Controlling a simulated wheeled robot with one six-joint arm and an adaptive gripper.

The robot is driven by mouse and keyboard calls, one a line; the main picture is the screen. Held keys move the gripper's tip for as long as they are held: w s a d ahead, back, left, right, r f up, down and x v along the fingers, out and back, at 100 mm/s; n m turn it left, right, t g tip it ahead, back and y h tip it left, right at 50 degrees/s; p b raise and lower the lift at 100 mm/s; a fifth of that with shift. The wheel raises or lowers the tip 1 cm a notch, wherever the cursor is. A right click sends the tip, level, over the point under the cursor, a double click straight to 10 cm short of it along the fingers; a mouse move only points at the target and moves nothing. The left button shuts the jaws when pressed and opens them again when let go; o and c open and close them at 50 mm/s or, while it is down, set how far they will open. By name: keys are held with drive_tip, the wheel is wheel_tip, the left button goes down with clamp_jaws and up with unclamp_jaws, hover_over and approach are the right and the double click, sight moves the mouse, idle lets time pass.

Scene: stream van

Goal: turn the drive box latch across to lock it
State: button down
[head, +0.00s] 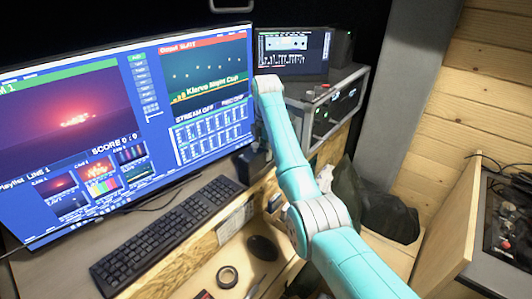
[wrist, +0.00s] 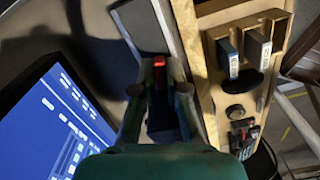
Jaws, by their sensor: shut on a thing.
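In the wrist view, my gripper (wrist: 159,66) has its two fingers on either side of a small red latch (wrist: 159,72) and is shut on it. The latch's long side runs up and down the picture between the fingertips. Below it a dark box-like body (wrist: 163,118) shows between the fingers; I take it for the drive box, mostly hidden by my gripper. In the head view my teal arm reaches over the desk and hides the latch. I cannot tell there how far the latch is turned.
A wooden holder (wrist: 208,105) with upright drives (wrist: 229,54) stands close right of my gripper. A large monitor (head: 110,120) is close on the left. A rack case (head: 335,112) stands behind my arm.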

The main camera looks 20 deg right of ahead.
drive_tip(key=shift+m, duration=1.1)
drive_tip(key=c, duration=1.2)
unclamp_jaws()
